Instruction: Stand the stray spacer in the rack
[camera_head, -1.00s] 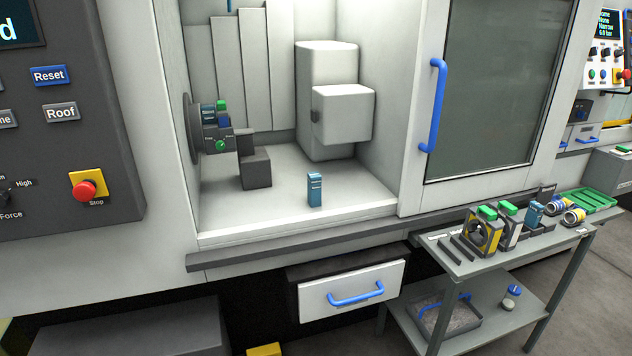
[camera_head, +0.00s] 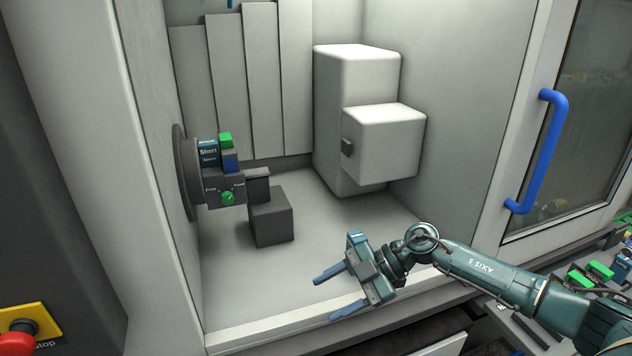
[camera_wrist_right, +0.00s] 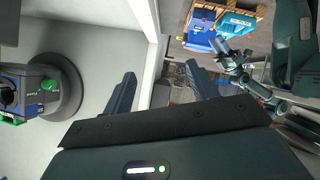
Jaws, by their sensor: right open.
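The rack cannot be made out now. My left gripper is not in the head view.
A dark block (camera_head: 271,218) and the chuck (camera_head: 184,172) with its attached blocks stand at the left. A pale housing (camera_head: 385,145) stands at the back right. The front sill (camera_head: 270,335) edges the floor. The door's blue handle (camera_head: 541,150) is at the right.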

